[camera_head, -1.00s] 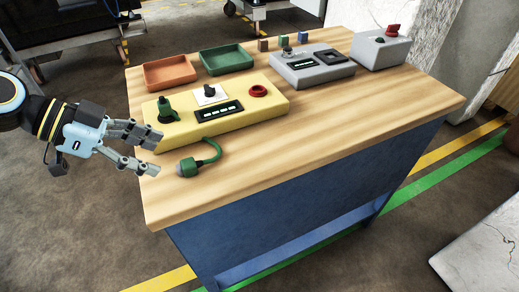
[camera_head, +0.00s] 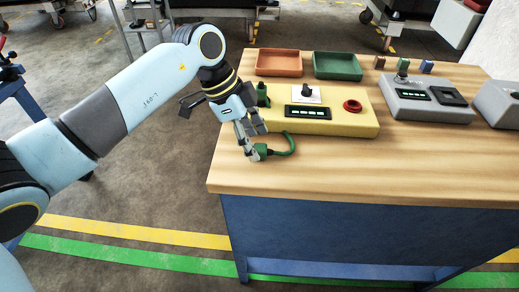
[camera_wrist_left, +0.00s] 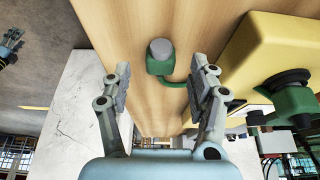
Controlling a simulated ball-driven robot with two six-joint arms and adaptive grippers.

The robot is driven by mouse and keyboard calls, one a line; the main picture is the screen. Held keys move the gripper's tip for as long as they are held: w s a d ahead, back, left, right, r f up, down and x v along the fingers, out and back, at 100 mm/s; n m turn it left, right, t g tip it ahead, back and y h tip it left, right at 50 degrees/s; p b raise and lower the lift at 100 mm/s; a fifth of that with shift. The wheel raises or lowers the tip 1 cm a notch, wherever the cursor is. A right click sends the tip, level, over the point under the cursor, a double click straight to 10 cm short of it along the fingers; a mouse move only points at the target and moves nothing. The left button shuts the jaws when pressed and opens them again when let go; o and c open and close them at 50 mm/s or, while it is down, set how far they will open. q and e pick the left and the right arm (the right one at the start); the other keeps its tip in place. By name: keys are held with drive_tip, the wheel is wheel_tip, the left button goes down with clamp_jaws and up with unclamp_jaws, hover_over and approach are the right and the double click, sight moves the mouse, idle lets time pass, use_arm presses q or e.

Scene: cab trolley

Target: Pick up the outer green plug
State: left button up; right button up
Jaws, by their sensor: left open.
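The outer green plug (camera_head: 262,149) lies on the wooden bench top in front of the yellow panel, its green cord curving to the panel. In the left wrist view the plug (camera_wrist_left: 159,63) shows its grey round end, between and slightly beyond the fingertips. My left gripper (camera_head: 255,142) is open at the plug, partly covering it in the head view. In the wrist view the left gripper (camera_wrist_left: 161,72) has a gap on each side of the plug. A small light-blue shape at that view's upper left looks like my right gripper (camera_wrist_left: 12,42); its fingers are too small to judge.
The yellow panel (camera_head: 345,125) with a second green plug (camera_head: 262,96) and red ring stands just behind. Orange (camera_head: 279,71) and green (camera_head: 338,75) trays lie farther back. A grey panel (camera_head: 425,105) is to the right. The bench front is clear.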

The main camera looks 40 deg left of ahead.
use_arm(q)
drive_tip(key=shift+x, duration=1.05)
drive_tip(key=shift+c, duration=0.3)
clamp_jaws()
drive_tip(key=shift+r, duration=0.5)
drive_tip(key=r, duration=0.3)
drive_tip(key=shift+s+d+r, duration=0.3)
drive_tip(key=shift+s+d, duration=0.05)
drive_tip(key=shift+s, duration=0.05)
drive_tip(key=s+d+r, duration=0.6)
drive_tip(key=s, duration=0.2)
drive_tip(key=shift+s+d+r, duration=0.15)
drive_tip(key=shift+s+r, duration=0.05)
drive_tip(key=shift+s, duration=0.05)
